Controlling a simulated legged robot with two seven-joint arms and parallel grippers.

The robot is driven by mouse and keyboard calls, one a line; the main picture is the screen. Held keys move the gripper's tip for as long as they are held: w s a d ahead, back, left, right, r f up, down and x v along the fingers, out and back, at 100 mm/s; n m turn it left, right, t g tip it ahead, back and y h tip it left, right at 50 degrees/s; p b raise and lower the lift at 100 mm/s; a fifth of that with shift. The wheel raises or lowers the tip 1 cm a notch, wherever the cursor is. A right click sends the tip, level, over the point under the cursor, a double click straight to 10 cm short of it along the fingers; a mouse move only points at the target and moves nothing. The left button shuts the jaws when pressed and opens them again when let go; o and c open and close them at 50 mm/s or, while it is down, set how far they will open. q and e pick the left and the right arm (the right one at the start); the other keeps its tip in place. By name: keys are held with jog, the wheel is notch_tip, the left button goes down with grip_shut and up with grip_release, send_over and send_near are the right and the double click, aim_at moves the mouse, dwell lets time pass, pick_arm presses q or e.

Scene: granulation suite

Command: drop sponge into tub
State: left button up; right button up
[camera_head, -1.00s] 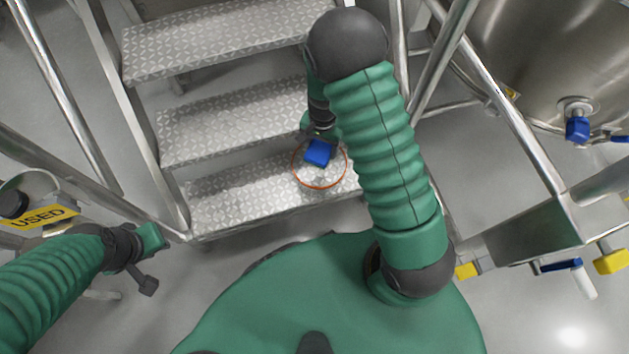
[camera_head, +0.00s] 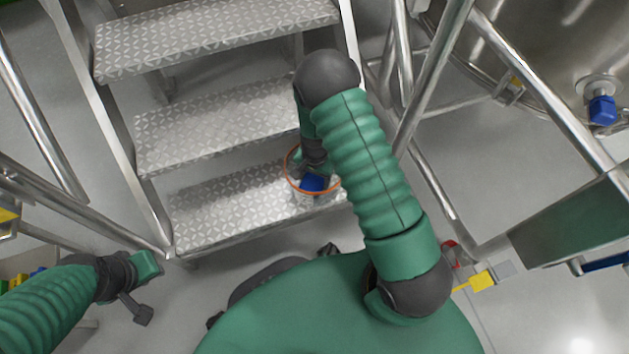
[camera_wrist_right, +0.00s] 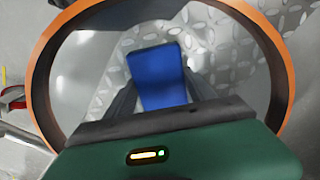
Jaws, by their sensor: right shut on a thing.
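Treaded metal steps (camera_head: 215,120) rise behind the tub, with steel rails (camera_head: 28,120) on both sides. A steel vessel (camera_head: 545,50) with a blue valve cap (camera_head: 601,110) stands at the upper right. Grey floor (camera_head: 470,150) shows at the right.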

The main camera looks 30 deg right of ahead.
jog(key=o, duration=1.5)
jog(key=shift+c, duration=0.2)
notch_tip(320, 180, up, 12)
jog(key=p, duration=0.7)
jog(key=s+a+r+n+t, duration=0.1)
jog(key=s+a+r+n, duration=0.1)
jog(key=r, duration=0.4)
jog(key=s+a+r+n, duration=0.3)
jog(key=s+r+n, duration=0.1)
jog(key=r+n, duration=0.1)
jog(key=s+a+r+n+t, duration=0.1)
jog(key=s+a+r+n, duration=0.1)
jog(key=r, duration=0.5)
jog(key=shift+s+a+n+t, duration=0.3)
jog(key=shift+s+n, duration=0.4)
jog(key=shift+n, duration=0.5)
